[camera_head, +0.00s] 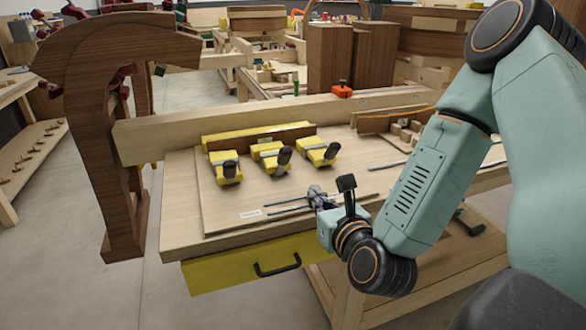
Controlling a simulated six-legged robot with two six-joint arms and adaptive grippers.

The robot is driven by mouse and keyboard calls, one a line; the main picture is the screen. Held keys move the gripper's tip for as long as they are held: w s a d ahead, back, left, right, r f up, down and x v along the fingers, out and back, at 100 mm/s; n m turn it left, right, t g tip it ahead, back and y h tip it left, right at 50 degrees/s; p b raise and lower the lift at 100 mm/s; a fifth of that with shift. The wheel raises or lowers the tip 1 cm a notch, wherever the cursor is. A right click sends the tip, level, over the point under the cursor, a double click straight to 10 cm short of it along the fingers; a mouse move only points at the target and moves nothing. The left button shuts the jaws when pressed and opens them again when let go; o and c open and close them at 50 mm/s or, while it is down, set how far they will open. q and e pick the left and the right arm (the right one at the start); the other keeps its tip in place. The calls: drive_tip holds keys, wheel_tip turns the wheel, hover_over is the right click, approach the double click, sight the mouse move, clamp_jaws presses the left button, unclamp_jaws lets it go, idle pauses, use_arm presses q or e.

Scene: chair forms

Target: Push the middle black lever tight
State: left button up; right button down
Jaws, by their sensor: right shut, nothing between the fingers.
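Three yellow clamps with black levers stand in a row on the wooden board of the workbench. The middle black lever (284,156) tilts up from its yellow clamp (267,153). The left black lever (229,168) and the right black lever (332,150) sit on the clamps beside it. My right gripper (320,195) is shut and empty. It is in front of the clamps, below and to the right of the middle lever, apart from all three levers. My left gripper is not in view.
A long wooden beam (175,135) runs behind the clamps. A dark curved wooden form (110,120) stands at the left. Thin metal rods (290,208) lie on the board near my gripper. A yellow drawer (220,272) is below the bench top. Small wooden blocks (409,132) lie at the right.

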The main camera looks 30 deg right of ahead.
drive_tip(key=w+a+b, duration=0.1)
drive_tip(key=w+b, duration=0.1)
drive_tip(key=b, duration=0.3)
approach(286, 159)
drive_tip(key=w+f, duration=0.1)
drive_tip(key=f, duration=0.1)
drive_tip(key=w+d+f, duration=0.1)
drive_tip(key=shift+w+d+f, duration=0.1)
drive_tip(key=shift+w+f, duration=0.05)
drive_tip(key=shift+f, duration=0.25)
drive_tip(key=w+r, duration=0.1)
drive_tip(key=w+r+p, duration=0.1)
drive_tip(key=w, duration=0.1)
drive_tip(key=shift+w+r, duration=0.2)
drive_tip(key=shift+w, duration=0.05)
drive_tip(key=shift+d, duration=0.35)
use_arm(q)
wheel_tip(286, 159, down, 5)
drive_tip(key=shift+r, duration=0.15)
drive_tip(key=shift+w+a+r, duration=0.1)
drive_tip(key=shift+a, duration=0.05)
use_arm(e)
drive_tip(key=shift+a+r, duration=0.1)
drive_tip(key=shift+a, duration=0.1)
